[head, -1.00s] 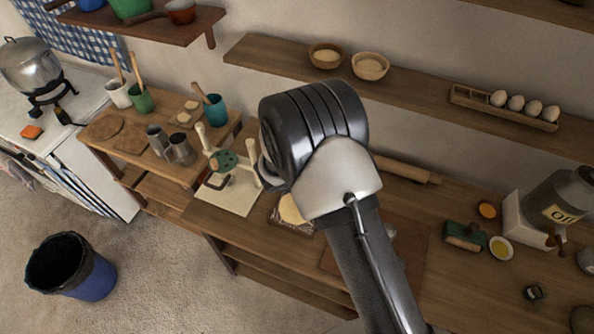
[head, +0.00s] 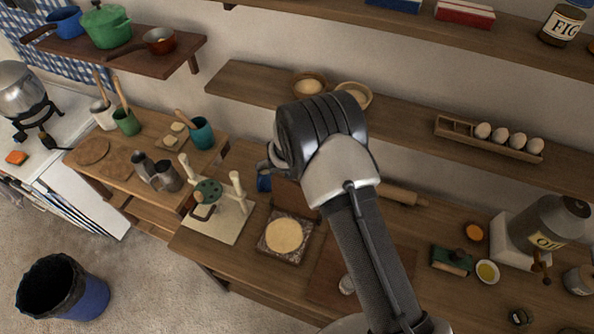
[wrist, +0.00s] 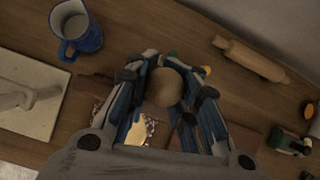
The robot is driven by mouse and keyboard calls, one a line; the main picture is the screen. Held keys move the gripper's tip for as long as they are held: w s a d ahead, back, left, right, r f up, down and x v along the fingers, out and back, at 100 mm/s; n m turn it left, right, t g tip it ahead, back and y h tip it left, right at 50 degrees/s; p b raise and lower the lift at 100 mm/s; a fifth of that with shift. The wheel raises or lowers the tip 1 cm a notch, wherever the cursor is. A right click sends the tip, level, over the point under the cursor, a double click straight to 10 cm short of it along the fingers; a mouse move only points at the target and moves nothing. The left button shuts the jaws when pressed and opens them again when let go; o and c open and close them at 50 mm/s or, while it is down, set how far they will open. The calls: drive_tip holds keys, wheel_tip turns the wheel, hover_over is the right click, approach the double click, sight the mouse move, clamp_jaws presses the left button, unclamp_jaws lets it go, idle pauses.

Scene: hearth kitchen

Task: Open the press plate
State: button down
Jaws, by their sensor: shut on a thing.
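The press shows in the head view as a square base (head: 265,247) with a pale round of dough (head: 284,236) on it. A brown panel, which looks like the press plate (head: 290,193), stands raised behind the base, partly hidden by my arm. In the wrist view, my gripper (wrist: 165,74) is shut on a round wooden knob (wrist: 165,90) between its fingers. A bit of the dough (wrist: 140,133) shows below the knob. How the knob joins the plate is hidden. My fingertips are hidden behind my wrist in the head view.
A blue mug (head: 264,182) stands close behind the press, left of my gripper. A cream board with upright posts (head: 230,223) is to the left. A rolling pin (head: 400,195) lies behind to the right. A shelf (head: 400,120) with bowls and eggs runs above.

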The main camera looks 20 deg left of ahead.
drive_tip(key=shift+w+d+f, duration=0.1)
drive_tip(key=shift+w+f, duration=0.05)
drive_tip(key=shift+w, duration=0.3)
drive_tip(key=shift+w+d+f, duration=0.1)
drive_tip(key=shift+w+f, duration=0.05)
drive_tip(key=shift+w, duration=0.4)
drive_tip(key=c, duration=1.3)
unclamp_jaws()
drive_tip(key=shift+a, duration=0.1)
drive_tip(key=v, duration=1.2)
drive_tip(key=shift+f, duration=0.1)
